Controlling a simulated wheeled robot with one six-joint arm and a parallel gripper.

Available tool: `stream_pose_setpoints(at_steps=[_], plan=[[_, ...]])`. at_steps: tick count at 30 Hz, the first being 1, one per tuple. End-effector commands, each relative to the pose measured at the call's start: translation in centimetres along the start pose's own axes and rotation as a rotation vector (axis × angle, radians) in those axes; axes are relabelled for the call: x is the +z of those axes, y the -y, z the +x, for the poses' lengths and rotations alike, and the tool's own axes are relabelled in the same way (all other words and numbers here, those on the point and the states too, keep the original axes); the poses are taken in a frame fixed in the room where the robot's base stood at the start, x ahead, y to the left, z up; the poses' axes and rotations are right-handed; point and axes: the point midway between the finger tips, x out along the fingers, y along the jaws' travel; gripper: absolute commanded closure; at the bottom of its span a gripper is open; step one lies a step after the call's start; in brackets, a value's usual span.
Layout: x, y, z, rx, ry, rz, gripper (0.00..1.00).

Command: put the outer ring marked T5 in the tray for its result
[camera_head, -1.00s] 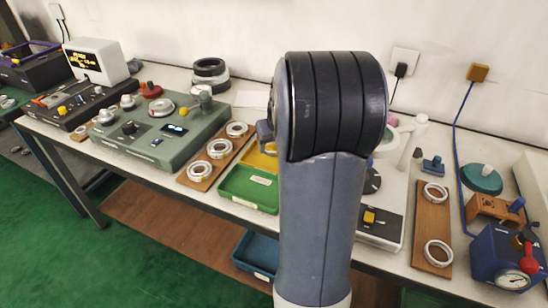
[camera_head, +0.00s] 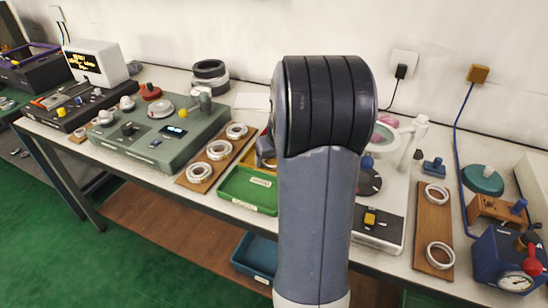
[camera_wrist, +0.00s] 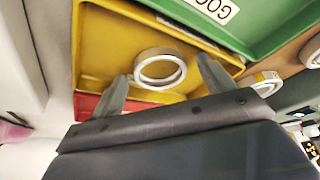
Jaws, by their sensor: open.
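In the wrist view a silver ring (camera_wrist: 160,70) shows in the yellow tray (camera_wrist: 110,40), between the two fingers of my gripper (camera_wrist: 167,82). The fingers are apart, with a gap visible on the ring's right side; the left fingertip is very near the ring. I cannot read a mark on this ring or tell for sure that it rests on the tray floor. The green tray (camera_wrist: 285,25), with a partly visible white label, lies beside the yellow one, and part of a red tray (camera_wrist: 88,104) shows on the other side.
In the head view, a wooden board (camera_head: 192,178) with several rings stands left of the green tray (camera_head: 232,199). A green-grey instrument (camera_head: 120,148) is further left. Right of my arm are a white device (camera_head: 392,205) and another board (camera_head: 431,220) with two rings.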

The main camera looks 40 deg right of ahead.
Motion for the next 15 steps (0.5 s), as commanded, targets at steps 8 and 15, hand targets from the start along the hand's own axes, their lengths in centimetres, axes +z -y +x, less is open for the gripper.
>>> stream_pose_setpoints(at_steps=[8, 15], plan=[[-0.1, 0.0, -0.3, 0.0, 0.0, 0.0, 0.23], [-0.3, -0.1, -4.0, 0.002, -0.006, 0.001, 0.23]])
